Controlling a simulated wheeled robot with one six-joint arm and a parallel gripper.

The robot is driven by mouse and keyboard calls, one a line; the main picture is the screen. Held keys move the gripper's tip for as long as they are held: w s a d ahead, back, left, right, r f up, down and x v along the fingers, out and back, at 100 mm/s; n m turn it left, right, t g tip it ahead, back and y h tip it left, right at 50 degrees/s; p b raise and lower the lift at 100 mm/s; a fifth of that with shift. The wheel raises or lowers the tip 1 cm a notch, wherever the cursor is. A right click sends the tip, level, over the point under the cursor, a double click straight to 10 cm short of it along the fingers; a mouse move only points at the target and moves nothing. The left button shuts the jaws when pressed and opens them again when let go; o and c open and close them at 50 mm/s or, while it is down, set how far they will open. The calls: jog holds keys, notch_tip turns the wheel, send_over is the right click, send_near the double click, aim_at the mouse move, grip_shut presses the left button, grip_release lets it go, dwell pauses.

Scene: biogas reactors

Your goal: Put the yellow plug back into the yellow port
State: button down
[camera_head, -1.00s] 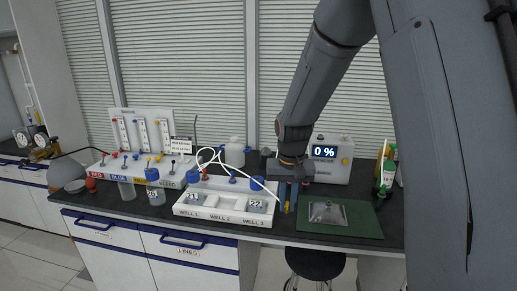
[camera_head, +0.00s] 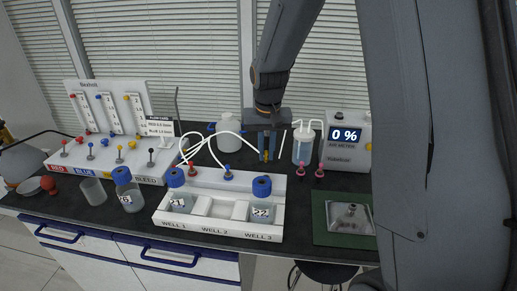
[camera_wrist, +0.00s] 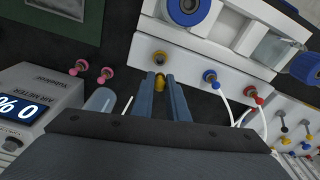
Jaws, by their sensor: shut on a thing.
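My gripper (camera_head: 268,150) is shut on the small yellow plug (camera_head: 265,157), held above the bench behind the right end of the white well rack (camera_head: 215,231). In the wrist view, the yellow plug (camera_wrist: 160,82) sits between the fingertips of my gripper (camera_wrist: 161,92). A small gap seems to separate plug and port, though depth is hard to judge. In the head view I cannot make out the port; the blue-capped bottle 22 stands in front of that area.
Blue (camera_wrist: 210,77) and red (camera_wrist: 250,92) plugs with white tubes sit along the same rack edge. Bottles 21 (camera_head: 180,202) and 22 (camera_head: 262,212) stand in the rack. Two pink fittings (camera_head: 310,170), a clear vessel (camera_head: 303,146) and the air meter (camera_head: 346,142) are at right.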

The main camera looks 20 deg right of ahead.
aim_at(267, 160)
jog(key=shift+d+f, duration=0.15)
jog(key=shift+f+b, duration=1.95)
jog(key=shift+f, duration=0.4)
jog(key=shift+s, duration=0.1)
jog(key=shift+f, duration=0.95)
dwell(0.4)
dwell(0.3)
jog(key=c, duration=1.7)
grip_release()
jog(key=shift+o, duration=0.2)
